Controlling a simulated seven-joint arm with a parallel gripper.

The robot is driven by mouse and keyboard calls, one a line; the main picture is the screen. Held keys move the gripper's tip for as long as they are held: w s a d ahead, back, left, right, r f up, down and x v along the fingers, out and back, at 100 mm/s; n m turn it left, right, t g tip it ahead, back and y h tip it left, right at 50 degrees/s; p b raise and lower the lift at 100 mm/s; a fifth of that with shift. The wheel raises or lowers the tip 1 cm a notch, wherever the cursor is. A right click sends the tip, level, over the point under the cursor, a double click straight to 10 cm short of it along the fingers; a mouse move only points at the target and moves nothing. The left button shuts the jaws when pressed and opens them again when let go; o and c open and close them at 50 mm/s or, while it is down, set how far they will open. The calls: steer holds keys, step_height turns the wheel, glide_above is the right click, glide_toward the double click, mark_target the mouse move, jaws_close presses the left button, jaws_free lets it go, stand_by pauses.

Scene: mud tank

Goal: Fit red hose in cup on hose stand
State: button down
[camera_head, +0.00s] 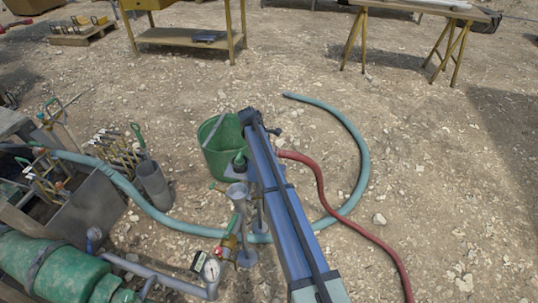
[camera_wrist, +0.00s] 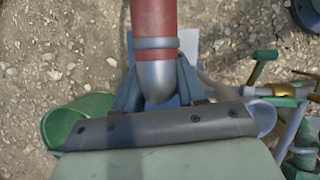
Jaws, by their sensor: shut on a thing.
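The red hose (camera_head: 318,180) comes out from behind my blue arm in the head view and curves down to the lower right. In the wrist view, the red hose (camera_wrist: 155,18) has a grey metal end and lies between the fingers of my gripper (camera_wrist: 158,92), which is shut on it. My arm hides the gripper in the head view. A grey cup (camera_head: 237,191) on a thin hose stand (camera_head: 240,222) stands just left of my arm. A grey rounded rim, probably this cup (camera_wrist: 263,117), shows right of the gripper, apart from the hose end.
A green bucket (camera_head: 221,163) stands behind the cup. A teal hose (camera_head: 364,160) loops over the stony ground. A pressure gauge (camera_head: 211,270) on pipework and a green tank (camera_head: 55,268) are at lower left. Tool bins (camera_head: 153,186) stand left. Ground on the right is mostly clear.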

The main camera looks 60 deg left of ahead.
steer(key=shift+f, duration=0.9)
stand_by(1.0)
steer(key=c, duration=0.6)
jaws_free()
steer(key=shift+o, duration=0.2)
steer(key=v, duration=1.3)
steer(key=shift+r, duration=0.35)
